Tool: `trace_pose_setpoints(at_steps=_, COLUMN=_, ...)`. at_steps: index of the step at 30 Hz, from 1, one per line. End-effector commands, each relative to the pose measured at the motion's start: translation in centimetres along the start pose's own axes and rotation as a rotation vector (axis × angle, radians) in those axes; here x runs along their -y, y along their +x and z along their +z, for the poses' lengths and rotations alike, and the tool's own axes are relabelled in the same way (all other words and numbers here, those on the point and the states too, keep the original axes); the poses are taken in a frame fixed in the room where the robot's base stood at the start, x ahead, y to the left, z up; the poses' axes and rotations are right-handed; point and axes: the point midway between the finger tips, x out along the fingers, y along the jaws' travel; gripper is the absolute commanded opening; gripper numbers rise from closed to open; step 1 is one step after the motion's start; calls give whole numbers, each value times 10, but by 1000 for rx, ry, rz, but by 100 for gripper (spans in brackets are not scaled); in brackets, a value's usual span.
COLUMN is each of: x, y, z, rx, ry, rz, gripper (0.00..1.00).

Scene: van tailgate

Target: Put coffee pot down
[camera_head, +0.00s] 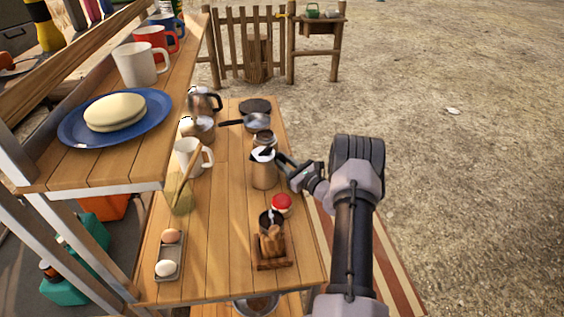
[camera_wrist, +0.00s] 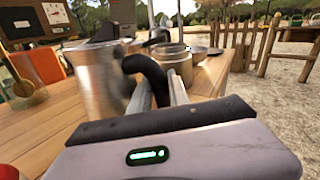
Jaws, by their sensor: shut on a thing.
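The coffee pot (camera_head: 264,172) is a silver metal pot with a dark handle and a dark lid knob. It is upright at the right side of the wooden table (camera_head: 226,240). My gripper (camera_head: 293,172) is to the right of the pot and shut on its black handle. In the wrist view, the silver pot (camera_wrist: 100,82) fills the left, and the gripper fingers (camera_wrist: 160,86) are on either side of the curved handle. The pot's underside is hidden, so I cannot tell whether it touches the table.
A red-topped jar (camera_head: 281,205) and a wooden coffee grinder (camera_head: 270,246) stand in front of the pot. A metal canister (camera_head: 264,139) and a pan (camera_head: 257,122) are behind it. A white mug (camera_head: 188,157) stands left. Bare planks show between the egg tray (camera_head: 170,258) and grinder.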

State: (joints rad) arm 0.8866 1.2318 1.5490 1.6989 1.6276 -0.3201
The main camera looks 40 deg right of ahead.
Motion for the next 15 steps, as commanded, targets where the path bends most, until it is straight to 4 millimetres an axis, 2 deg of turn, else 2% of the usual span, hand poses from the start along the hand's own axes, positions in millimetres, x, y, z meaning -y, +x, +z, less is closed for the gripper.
trace_pose_setpoints(at_steps=1, x=0, y=0, z=-1, rx=0, ry=0, rz=0, gripper=28)
trace_pose_setpoints(at_steps=3, x=0, y=0, z=0, rx=0, ry=0, rz=0, gripper=41)
trace_pose_setpoints(at_steps=4, x=0, y=0, z=0, rx=0, ry=0, rz=0, gripper=44)
trace_pose_setpoints(at_steps=10, x=0, y=0, z=0, rx=0, ry=0, rz=0, gripper=44)
trace_pose_setpoints(at_steps=12, x=1, y=-1, z=6, rx=0, ry=1, rz=0, gripper=44)
trace_pose_setpoints(at_steps=15, x=2, y=-23, z=5, rx=-3, ry=3, rz=-3, gripper=44)
